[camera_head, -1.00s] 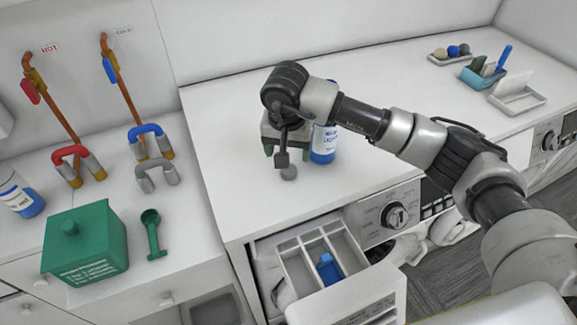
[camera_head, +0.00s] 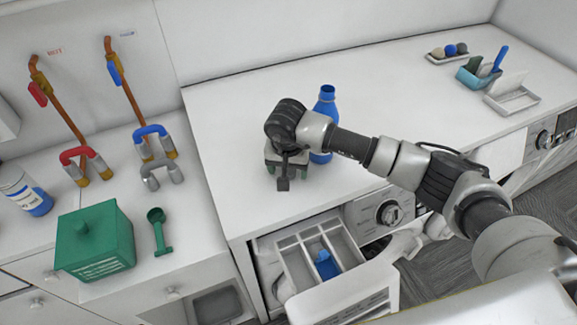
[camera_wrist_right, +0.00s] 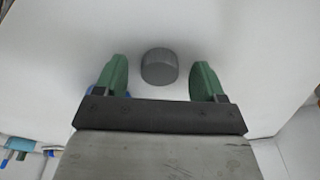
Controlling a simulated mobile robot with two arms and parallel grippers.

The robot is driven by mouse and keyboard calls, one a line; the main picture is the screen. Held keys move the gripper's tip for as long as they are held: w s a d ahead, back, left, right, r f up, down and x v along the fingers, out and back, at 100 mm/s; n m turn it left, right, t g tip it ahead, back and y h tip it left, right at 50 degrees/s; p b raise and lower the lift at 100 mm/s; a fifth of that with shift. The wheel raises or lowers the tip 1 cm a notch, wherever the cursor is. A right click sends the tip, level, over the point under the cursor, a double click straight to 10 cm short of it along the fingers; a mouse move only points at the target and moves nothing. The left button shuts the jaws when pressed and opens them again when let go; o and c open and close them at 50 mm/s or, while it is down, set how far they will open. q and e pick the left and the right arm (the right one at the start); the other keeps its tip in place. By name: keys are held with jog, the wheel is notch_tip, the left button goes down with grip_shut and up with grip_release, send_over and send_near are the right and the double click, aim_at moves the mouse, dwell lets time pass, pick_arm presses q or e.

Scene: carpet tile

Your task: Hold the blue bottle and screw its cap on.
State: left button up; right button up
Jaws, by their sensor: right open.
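The blue bottle (camera_head: 326,102) stands upright on the white counter. Its blue neck shows above my right arm and its lower body just below it; my arm hides the middle. I see no cap on its neck. A grey round cap (camera_wrist_right: 159,67) lies on the white surface in the right wrist view, between and slightly beyond the green fingertips. My right gripper (camera_head: 287,166), also in the wrist view (camera_wrist_right: 158,82), is open and empty, pointing down beside the bottle's left. My left gripper is not in view.
An open detergent drawer (camera_head: 296,262) juts out below the counter's front edge. A green box (camera_head: 95,240), a green scoop (camera_head: 158,232) and a white-and-blue bottle (camera_head: 25,190) stand at left. Small trays (camera_head: 512,98) sit at far right. The counter behind the bottle is clear.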

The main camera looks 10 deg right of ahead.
aim_at(290, 171)
jog(key=c, duration=1)
jog(key=shift+r, duration=0.1)
jog(key=shift+r+b, duration=0.55)
jog(key=shift+b, duration=0.1)
jog(key=r+b, duration=0.1)
jog(key=r, duration=0.1)
jog(key=shift+s+d+r+b, duration=0.1)
jog(key=shift+s+r+b, duration=0.1)
jog(key=shift+r+b, duration=0.2)
jog(key=shift+s+d+r+b, duration=0.65)
jog(key=shift+s+r, duration=0.5)
jog(key=shift+s, duration=0.65)
jog(key=shift+s+d+r+b, duration=0.6)
jog(key=shift+s+r, duration=0.55)
jog(key=shift+s, duration=0.6)
jog(key=shift+s+d+r+b, duration=0.65)
jog(key=shift+s+r, duration=0.5)
jog(key=shift+s, duration=0.65)
